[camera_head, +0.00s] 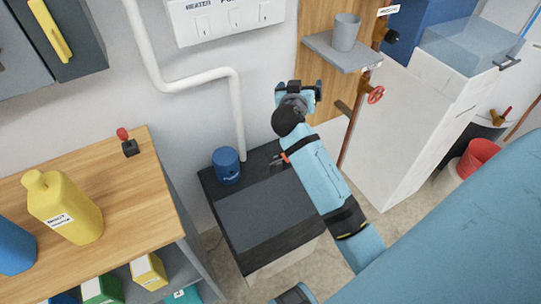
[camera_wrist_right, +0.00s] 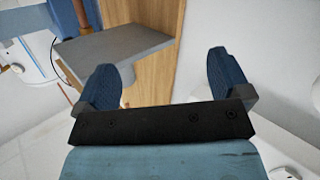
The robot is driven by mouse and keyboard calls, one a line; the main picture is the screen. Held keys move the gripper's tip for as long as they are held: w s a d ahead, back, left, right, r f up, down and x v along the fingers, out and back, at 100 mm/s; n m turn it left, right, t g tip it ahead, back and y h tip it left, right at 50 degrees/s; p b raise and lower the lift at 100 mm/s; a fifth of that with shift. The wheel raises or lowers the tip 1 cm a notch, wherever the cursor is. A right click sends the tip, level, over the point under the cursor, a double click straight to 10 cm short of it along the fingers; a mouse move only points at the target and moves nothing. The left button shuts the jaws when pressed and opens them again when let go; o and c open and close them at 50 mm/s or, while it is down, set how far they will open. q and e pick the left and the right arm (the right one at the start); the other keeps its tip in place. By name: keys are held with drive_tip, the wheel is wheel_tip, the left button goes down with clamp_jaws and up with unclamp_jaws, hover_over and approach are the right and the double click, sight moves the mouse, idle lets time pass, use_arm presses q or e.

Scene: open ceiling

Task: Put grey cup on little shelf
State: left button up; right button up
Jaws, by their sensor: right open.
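The grey cup (camera_head: 346,32) stands upright on the little grey shelf (camera_head: 325,47), which is fixed to a wooden panel. My right gripper (camera_head: 298,87) is open and empty, below and to the left of the shelf, apart from the cup. In the right wrist view my right gripper (camera_wrist_right: 162,76) shows two spread blue fingers with nothing between them.
A copper pipe with a red valve (camera_head: 375,95) runs beside the shelf. A black cabinet (camera_head: 262,218) with a blue can (camera_head: 227,165) stands below my right arm. A wooden counter (camera_head: 130,205) with a yellow bottle (camera_head: 65,207) is at the left.

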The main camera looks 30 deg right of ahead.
drive_tip(key=s+a+f+n+t+y, duration=0.2)
drive_tip(key=s+a+f+n+y, duration=0.75)
drive_tip(key=a+f, duration=0.5)
drive_tip(key=s+a+f+g+y, duration=0.1)
drive_tip(key=s+a+f+y, duration=0.2)
drive_tip(key=s+a+y, duration=0.3)
drive_tip(key=s+a, duration=0.5)
drive_tip(key=s, duration=0.2)
drive_tip(key=shift+s+a+f+n, duration=0.15)
drive_tip(key=shift+s+a+n, duration=0.1)
drive_tip(key=shift+s+n, duration=0.1)
drive_tip(key=shift+y, duration=0.25)
